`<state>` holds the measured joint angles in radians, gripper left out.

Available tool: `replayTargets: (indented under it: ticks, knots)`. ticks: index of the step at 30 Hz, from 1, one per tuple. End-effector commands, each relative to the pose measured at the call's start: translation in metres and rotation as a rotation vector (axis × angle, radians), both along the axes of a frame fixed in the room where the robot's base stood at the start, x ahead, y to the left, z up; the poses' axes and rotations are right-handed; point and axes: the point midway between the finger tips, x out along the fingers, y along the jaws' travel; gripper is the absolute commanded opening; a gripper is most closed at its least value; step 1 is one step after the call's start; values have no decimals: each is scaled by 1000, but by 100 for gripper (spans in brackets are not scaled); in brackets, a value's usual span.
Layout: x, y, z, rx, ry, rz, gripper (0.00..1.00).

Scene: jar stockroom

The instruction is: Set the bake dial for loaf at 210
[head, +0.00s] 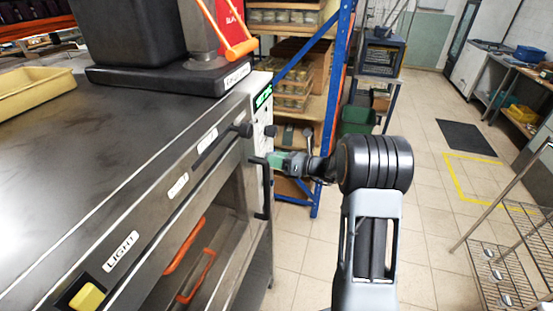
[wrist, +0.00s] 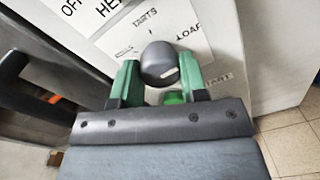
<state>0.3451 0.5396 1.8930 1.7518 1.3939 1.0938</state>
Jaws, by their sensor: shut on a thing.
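The dial (wrist: 157,60) is a dark round knob with a short white mark near its lower right rim. It stands on a white panel (wrist: 118,42) with the words TARTS and LOAF printed around it. LOAF (wrist: 188,32) lies up and to the right of the dial. My gripper (wrist: 160,76) has its green fingers on either side of the dial, shut on it. In the head view my gripper (head: 277,160) reaches the oven's right front edge from the right, and the dial is hidden there.
A green button (wrist: 174,97) sits just below the dial, by a START label. A dark handle (wrist: 14,75) stands out left of my gripper. The oven (head: 150,215) has a lit green display (head: 263,96), too small to read. Floor (head: 320,255) is free to the right.

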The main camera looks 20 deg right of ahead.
Motion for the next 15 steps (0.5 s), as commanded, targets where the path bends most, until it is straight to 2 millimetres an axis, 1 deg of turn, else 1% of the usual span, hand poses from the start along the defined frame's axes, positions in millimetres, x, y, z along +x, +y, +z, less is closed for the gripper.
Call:
replayTargets:
  ticks: [6,7,14,15]
  knots:
    - [0,0,0,2,1,-1,16]
    - [0,0,0,2,1,-1,43]
    - [0,0,0,0,1,-1,65]
    - [0,0,0,0,1,-1,65]
